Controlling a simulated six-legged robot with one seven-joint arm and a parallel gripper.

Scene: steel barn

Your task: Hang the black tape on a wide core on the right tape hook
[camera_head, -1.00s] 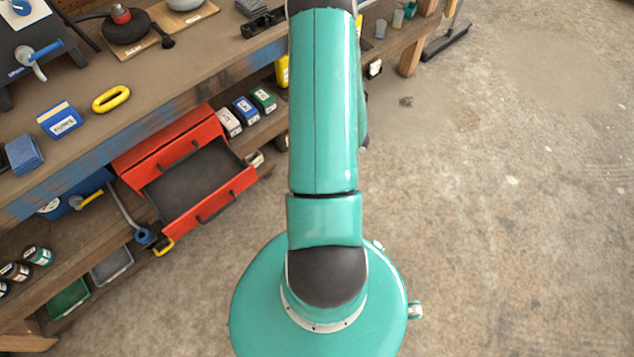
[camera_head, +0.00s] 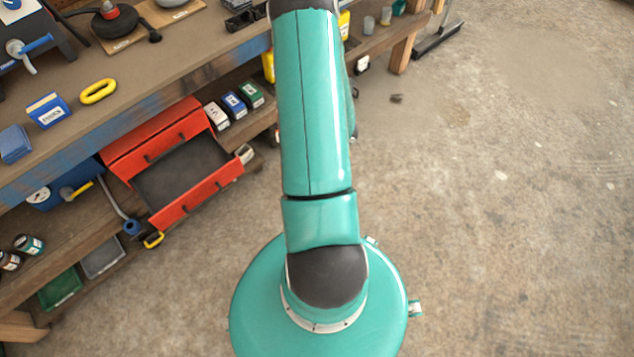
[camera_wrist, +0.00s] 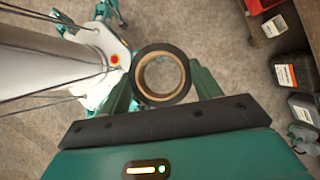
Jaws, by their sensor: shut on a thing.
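The black tape (camera_wrist: 162,47) is a black ring around a wide tan core. In the wrist view it sits between the two teal fingers of my gripper (camera_wrist: 162,80), which is shut on it. Its open centre faces the camera, and grey floor shows through the hole. The tape and gripper are not seen in the head view, where only my teal arm shows. No tape hook shows in either view.
A wooden workbench (camera_head: 165,60) with a lower shelf runs along the left of the head view. A red toolbox (camera_head: 150,130) stands on the shelf with a drawer open. Dark labelled containers (camera_wrist: 290,72) line the wrist view's right.

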